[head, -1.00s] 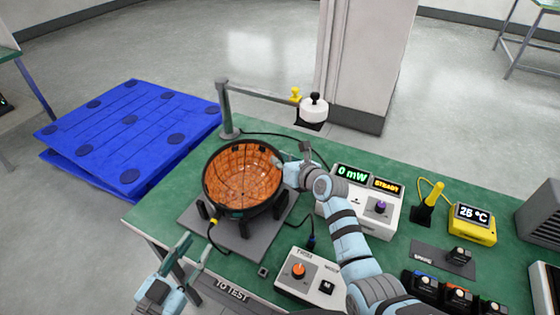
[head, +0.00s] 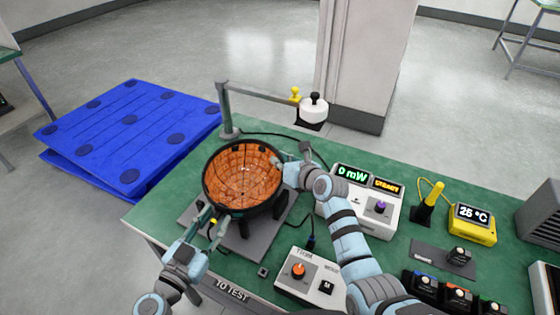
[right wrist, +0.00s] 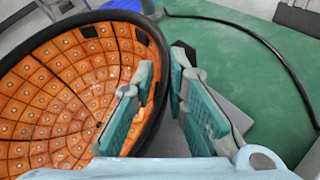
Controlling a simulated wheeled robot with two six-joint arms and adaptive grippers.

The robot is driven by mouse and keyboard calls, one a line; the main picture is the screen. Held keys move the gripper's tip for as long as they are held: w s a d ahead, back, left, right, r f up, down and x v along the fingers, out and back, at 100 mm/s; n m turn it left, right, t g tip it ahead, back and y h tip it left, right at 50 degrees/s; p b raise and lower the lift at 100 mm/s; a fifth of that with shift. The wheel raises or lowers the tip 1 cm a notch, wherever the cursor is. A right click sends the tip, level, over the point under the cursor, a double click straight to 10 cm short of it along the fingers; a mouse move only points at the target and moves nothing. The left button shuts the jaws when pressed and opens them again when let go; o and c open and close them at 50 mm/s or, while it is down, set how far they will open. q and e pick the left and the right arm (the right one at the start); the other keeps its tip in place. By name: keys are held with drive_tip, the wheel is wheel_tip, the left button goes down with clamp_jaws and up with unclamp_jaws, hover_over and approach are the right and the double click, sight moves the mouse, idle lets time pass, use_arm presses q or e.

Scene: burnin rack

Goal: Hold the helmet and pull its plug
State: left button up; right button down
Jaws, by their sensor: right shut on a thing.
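The helmet (head: 243,172) is a dark bowl lined with orange tiles, open side up, on a grey stand plate (head: 245,247) on the green bench. My right gripper (head: 288,168) is shut on its right rim; in the right wrist view, its green-padded fingers (right wrist: 160,100) straddle the helmet's dark rim (right wrist: 156,110), one inside and one outside.
A TRIM box (head: 309,273) with an orange knob and a 0 mW meter (head: 358,200) stand right of the helmet. A blue pallet (head: 130,135) lies on the floor at left.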

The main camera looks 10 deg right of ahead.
drive_tip(key=shift+f, duration=0.1)
idle(0.7)
use_arm(q)
clamp_jaws()
drive_tip(key=shift+s, duration=0.1)
drive_tip(key=shift+v, duration=2.95)
